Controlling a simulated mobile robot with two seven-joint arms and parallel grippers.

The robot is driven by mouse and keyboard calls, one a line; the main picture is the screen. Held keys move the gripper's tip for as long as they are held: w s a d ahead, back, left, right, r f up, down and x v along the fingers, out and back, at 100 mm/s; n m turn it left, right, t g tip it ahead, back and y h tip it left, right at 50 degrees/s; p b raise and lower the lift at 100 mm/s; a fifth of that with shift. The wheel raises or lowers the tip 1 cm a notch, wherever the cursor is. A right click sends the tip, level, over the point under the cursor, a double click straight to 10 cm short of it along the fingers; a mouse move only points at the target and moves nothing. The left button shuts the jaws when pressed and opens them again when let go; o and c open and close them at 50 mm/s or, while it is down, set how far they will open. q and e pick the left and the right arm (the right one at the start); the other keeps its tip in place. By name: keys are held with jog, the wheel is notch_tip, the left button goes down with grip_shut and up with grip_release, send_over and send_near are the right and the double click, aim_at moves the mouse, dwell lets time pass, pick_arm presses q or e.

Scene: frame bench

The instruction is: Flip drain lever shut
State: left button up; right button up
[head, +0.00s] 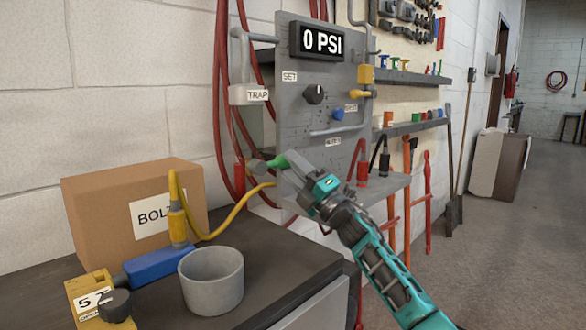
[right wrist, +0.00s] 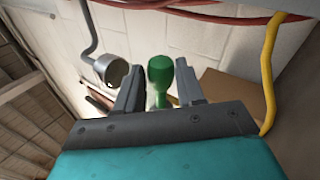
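The drain lever's green handle (head: 277,161) shows at the lower left of the grey panel (head: 300,115), just beyond my right gripper (head: 293,165). In the right wrist view the green handle (right wrist: 160,76) stands between the two fingers of my right gripper (right wrist: 159,88). The fingers are apart on either side of it, with narrow gaps showing. The lever's pivot is hidden behind the gripper. A gauge (head: 321,41) on the panel reads 0 PSI. My left gripper is not in view.
A yellow hose (head: 240,204) runs from near the lever to the bench. A grey trap cup (head: 250,95) hangs above, and red hoses (head: 221,100) hang behind. A cardboard box (head: 95,215), a blue tool (head: 157,265) and a grey cup (head: 211,282) stand on the bench.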

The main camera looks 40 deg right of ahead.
jog(key=o, duration=0.4)
jog(key=shift+f, duration=0.1)
jog(key=v, duration=1.3)
dwell(0.4)
